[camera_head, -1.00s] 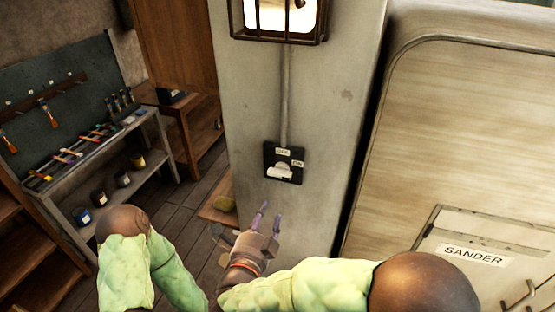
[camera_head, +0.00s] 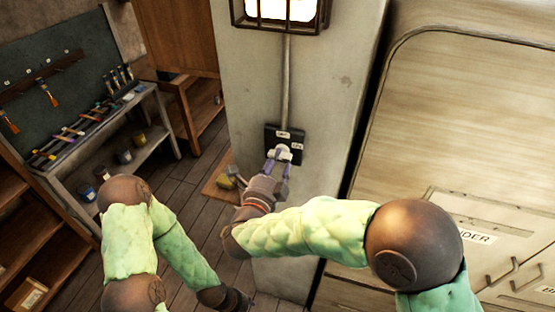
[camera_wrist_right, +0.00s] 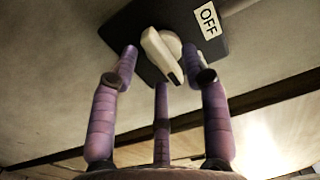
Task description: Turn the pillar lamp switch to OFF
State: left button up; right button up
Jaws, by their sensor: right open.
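The pillar lamp switch (camera_head: 271,140) is a black plate with a white knob on the grey pillar. OFF and ON labels sit at its upper and right parts. In the right wrist view, the white knob (camera_wrist_right: 162,55) has a dark mark at its lower-right end, pointing away from the OFF label (camera_wrist_right: 209,20); ON is not visible there. My right gripper (camera_head: 278,164) is open at the switch. Its purple fingers (camera_wrist_right: 162,85) stand around the knob; contact is unclear. My left gripper (camera_head: 246,302) is at the bottom edge, partly cut off.
The caged lamp (camera_head: 282,12) above is lit, with a conduit (camera_head: 285,85) down to the switch. A wooden cabinet (camera_head: 470,110) stands right of the pillar. A tool bench (camera_head: 95,130) and shelves are at left. Floor shows between.

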jog(key=shift+w+d, duration=0.15)
jog(key=shift+w, duration=0.3)
grip_shut()
